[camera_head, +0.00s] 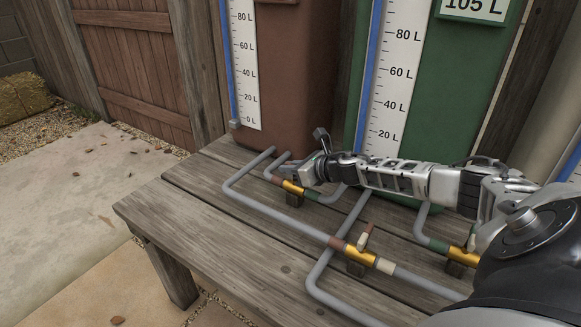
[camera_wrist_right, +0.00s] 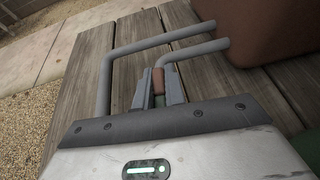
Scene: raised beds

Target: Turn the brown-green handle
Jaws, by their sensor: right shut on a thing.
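The brown-green valve (camera_head: 293,187) is a brass body with a brown band on one side and a green band on the other, set in a grey pipe in front of the brown tank. My right gripper (camera_head: 288,172) reaches in from the right and is shut at this valve, on its handle, which is mostly hidden by the fingers. In the right wrist view the two fingers of the right gripper (camera_wrist_right: 160,82) stand on either side of the brown band (camera_wrist_right: 172,75) and green part of the valve. My left gripper is not in view.
A brown-white valve (camera_head: 358,257) with an upright handle sits nearer on the wooden bench (camera_head: 190,203). Another brass valve (camera_head: 462,256) is at right. The brown tank (camera_head: 285,75) and green tank (camera_head: 448,85) stand behind. Grey pipes cross the bench.

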